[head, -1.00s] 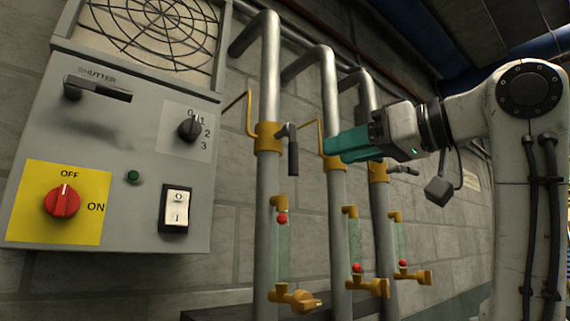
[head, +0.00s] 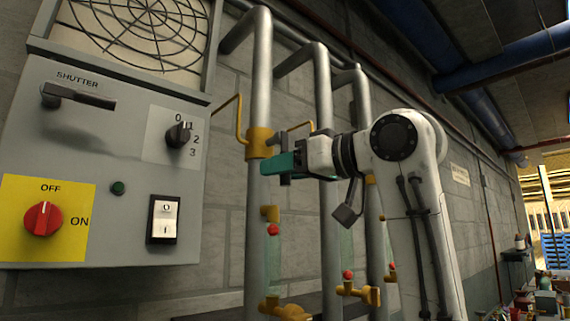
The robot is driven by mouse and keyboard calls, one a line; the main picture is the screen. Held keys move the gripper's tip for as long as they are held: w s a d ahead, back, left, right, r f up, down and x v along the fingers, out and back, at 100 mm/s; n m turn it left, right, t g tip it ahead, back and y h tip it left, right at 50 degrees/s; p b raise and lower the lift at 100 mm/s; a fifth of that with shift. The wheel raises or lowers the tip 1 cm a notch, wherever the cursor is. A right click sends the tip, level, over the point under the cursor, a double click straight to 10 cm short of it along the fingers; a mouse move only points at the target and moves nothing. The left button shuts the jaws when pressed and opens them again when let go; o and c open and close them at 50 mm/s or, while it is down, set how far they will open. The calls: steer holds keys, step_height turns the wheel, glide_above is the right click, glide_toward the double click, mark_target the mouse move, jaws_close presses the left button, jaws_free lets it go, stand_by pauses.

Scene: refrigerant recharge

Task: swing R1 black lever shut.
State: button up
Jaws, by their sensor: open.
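The leftmost pipe (head: 262,90) carries a brass valve (head: 260,143). No label R1 can be read on the pipes. My gripper (head: 278,165), with teal fingers, is open just below and to the right of this valve, in front of the pipe. The valve's black lever is mostly hidden by the fingers; a dark piece (head: 286,179) showing under them may be its lower end. I cannot tell whether the fingers touch it or straddle it. The valves and levers of the other two pipes are largely hidden behind my gripper and arm.
A grey control box (head: 120,225) with switches stands close at the left. Red-marked sight glasses and brass taps (head: 284,309) sit low on the pipes. The middle pipe (head: 322,90) and right pipe (head: 358,100) run behind my arm. Cluttered goods (head: 540,295) lie far right.

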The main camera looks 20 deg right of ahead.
jaws_close()
stand_by(0.4)
